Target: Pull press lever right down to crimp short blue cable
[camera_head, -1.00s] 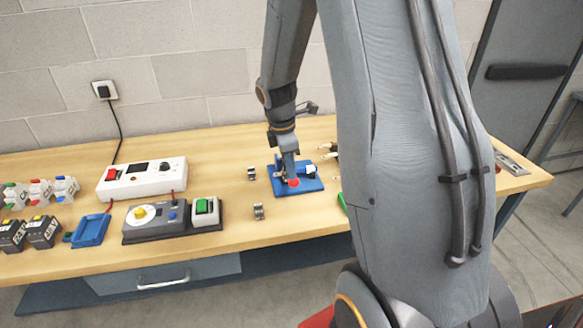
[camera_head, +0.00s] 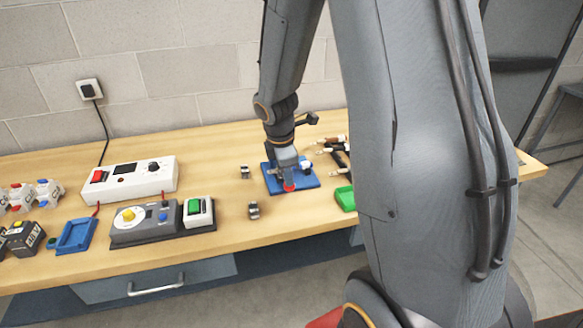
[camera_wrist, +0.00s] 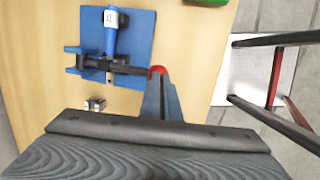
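The press is a blue base plate (camera_head: 312,180) with a lever ending in a red knob (camera_head: 289,187). In the wrist view the dark lever (camera_wrist: 128,69) lies across the blue plate (camera_wrist: 143,30), and the red knob (camera_wrist: 157,70) is at the fingertips. My gripper (camera_head: 287,178) points down onto the knob. Its fingers (camera_wrist: 159,85) are close together; whether they clamp the knob or only press on it is hard to see. A short blue cable (camera_wrist: 111,38) with a white label sits at the press, its inner end hidden by the lever.
Small metal parts (camera_head: 254,211) lie left of the press. A white instrument (camera_head: 130,181), a grey control box (camera_head: 150,222) and a blue tray (camera_head: 76,236) stand further left. A green tray (camera_head: 345,198) and several cable ends (camera_head: 333,150) are close on the right.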

